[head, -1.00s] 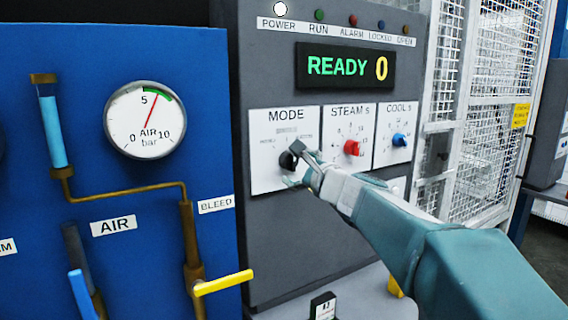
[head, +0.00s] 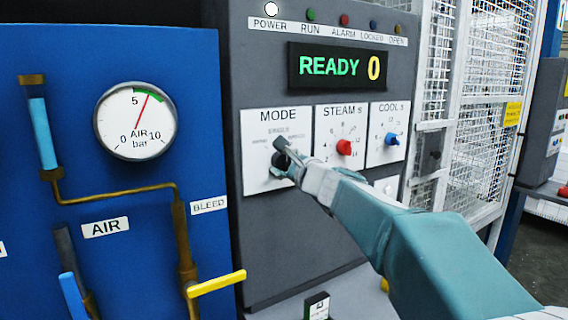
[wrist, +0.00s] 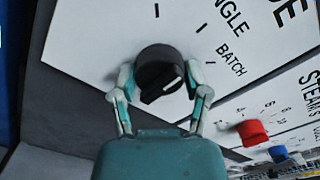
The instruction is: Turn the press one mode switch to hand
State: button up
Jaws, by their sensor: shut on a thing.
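The black mode switch (wrist: 160,72) sits on the white MODE plate (head: 262,180) of the grey press panel. In the wrist view its white pointer line lies toward the lower right, below the BATCH label (wrist: 231,60). Part of the SINGLE label shows above that; the HAND label cannot be read. My gripper (wrist: 158,84) has one finger on each side of the knob and is shut on it. In the head view my gripper (head: 286,164) covers part of the knob.
To the right are the red STEAM knob (head: 344,147) and blue COOL knob (head: 391,139). The display (head: 340,68) reads READY 0. A blue air panel (head: 60,140) with a gauge and yellow handle (head: 216,283) stands left. A white mesh fence (head: 478,120) is at right.

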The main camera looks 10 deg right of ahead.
jog(key=shift+f, duration=0.15)
jog(key=n, duration=0.4)
jog(key=shift+f+n, duration=0.1)
jog(key=shift+n, duration=2.3)
jog(key=o, duration=1.1)
jog(key=shift+w, duration=0.1)
jog(key=shift+o, duration=0.2)
